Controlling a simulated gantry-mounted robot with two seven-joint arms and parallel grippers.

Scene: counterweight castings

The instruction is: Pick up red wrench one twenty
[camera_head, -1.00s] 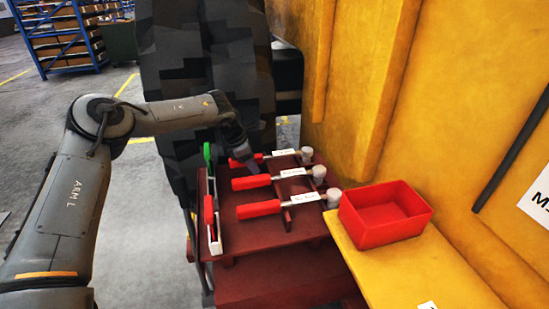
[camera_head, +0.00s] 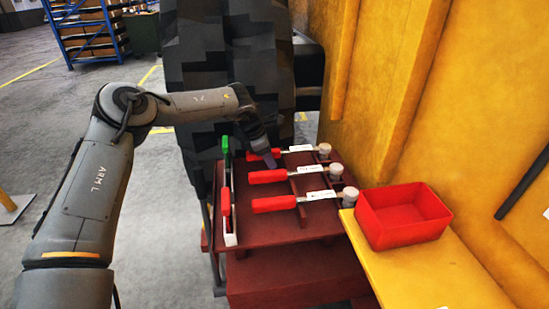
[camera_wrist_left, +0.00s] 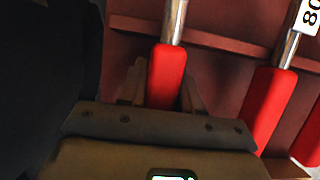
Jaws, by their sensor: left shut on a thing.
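Three red-handled wrenches with white labels lie side by side on a dark red stand (camera_head: 290,232). My left gripper (camera_head: 270,161) is at the farthest wrench (camera_head: 300,148), its fingers around the red handle. In the left wrist view, the fingers (camera_wrist_left: 163,92) are shut on that red handle (camera_wrist_left: 166,75), and its metal shaft runs up from it. The middle wrench (camera_head: 268,176) shows beside it in the left wrist view (camera_wrist_left: 265,105), with "80" visible on its label. The nearest wrench is free (camera_head: 273,204). The head-view labels are too small to read. My right gripper is not in view.
A red open bin (camera_head: 400,238) stands on a yellow ledge (camera_head: 425,280) to the right and looks empty. A dark blocky mass (camera_head: 225,70) rises behind; a yellow wall closes the right.

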